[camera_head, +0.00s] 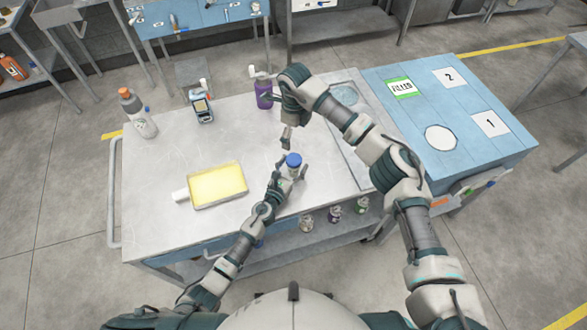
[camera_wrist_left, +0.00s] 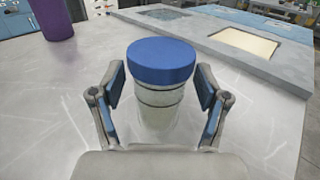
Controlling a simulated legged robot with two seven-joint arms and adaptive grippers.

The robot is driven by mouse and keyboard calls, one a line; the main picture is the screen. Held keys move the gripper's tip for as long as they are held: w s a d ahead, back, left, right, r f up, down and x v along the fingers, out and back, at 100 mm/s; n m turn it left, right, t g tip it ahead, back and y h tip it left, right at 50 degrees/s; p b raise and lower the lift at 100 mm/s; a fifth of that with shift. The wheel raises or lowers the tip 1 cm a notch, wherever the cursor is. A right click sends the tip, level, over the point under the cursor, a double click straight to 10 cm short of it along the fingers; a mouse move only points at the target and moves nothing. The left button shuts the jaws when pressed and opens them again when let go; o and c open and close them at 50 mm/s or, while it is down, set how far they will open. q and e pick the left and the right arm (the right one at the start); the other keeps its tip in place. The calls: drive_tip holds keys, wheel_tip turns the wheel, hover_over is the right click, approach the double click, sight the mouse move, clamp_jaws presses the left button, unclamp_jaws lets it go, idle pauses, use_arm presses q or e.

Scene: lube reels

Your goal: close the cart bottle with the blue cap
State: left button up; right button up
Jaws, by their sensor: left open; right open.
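The clear cart bottle (camera_wrist_left: 160,110) stands upright on the grey cart top. The blue cap (camera_head: 294,159) sits on its mouth and also shows in the left wrist view (camera_wrist_left: 161,60). Whether it is threaded tight I cannot tell. My left gripper (camera_head: 290,175) is open, with one finger on each side of the bottle; in the left wrist view (camera_wrist_left: 160,84) gaps show between the fingers and the bottle. My right gripper (camera_head: 280,125) is open and empty, behind the bottle and apart from the cap.
A yellow tray (camera_head: 217,187) lies to the left on the cart. A purple bottle (camera_head: 264,96), a handheld device (camera_head: 202,109) and an orange-capped bottle (camera_head: 138,115) stand at the back. A blue table (camera_head: 460,100) adjoins on the right. Small cans (camera_head: 334,214) sit on the lower shelf.

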use_arm(q)
drive_tip(key=v, duration=1.1)
drive_tip(key=shift+s+a+f, duration=0.1)
drive_tip(key=shift+s+a, duration=0.05)
drive_tip(key=shift+s, duration=0.05)
